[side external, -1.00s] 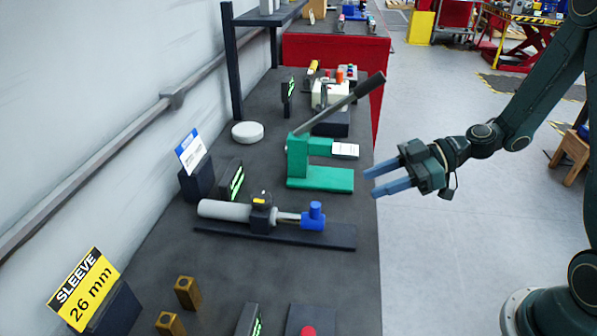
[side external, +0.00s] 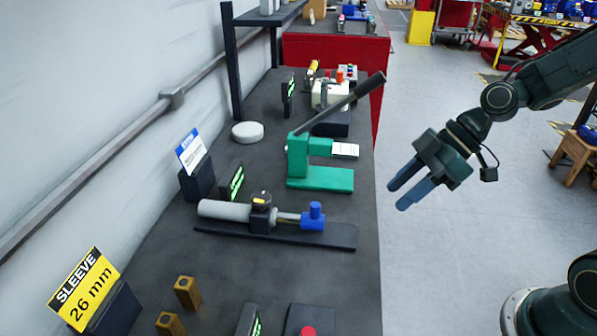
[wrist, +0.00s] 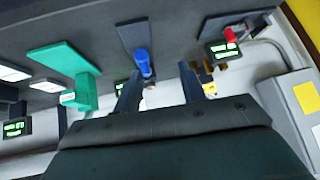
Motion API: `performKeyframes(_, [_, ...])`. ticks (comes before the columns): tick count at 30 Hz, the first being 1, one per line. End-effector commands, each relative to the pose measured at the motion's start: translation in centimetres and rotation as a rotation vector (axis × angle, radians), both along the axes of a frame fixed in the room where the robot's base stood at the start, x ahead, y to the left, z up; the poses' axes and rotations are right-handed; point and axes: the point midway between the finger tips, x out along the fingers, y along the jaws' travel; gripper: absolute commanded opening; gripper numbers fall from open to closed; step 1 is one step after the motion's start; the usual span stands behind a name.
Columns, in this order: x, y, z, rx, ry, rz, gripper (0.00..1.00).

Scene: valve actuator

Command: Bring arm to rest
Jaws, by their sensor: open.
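My gripper (side external: 404,191) is open and empty in the side external view. It hangs in free air to the right of the dark bench (side external: 215,285), with its two blue fingers pointing down and left. Nothing touches the fingers. In the wrist view my gripper (wrist: 165,95) shows its two dark fingers spread apart, with nothing held between them. The valve actuator (side external: 228,211), a grey cylinder with a blue end piece, lies on a dark plate on the bench.
A green lever press (side external: 320,179) stands on the bench behind the actuator. Brass sleeves (side external: 187,293) and a yellow "SLEEVE 26 mm" sign (side external: 84,289) are at the front left. A red button box (side external: 308,329) sits at the front. The floor (side external: 440,255) right of the bench is open.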

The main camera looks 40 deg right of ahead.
Motion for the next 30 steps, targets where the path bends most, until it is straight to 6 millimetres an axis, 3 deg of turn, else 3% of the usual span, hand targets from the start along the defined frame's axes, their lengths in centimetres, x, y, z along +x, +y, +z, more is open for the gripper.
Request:
performKeyframes(15, [-5.4,-2.6,4.7,-0.232,0.108,-0.371,0.41])
performKeyframes(30, [-11.6,-5.8,9.2,-0.215,0.12,-0.854,0.41])
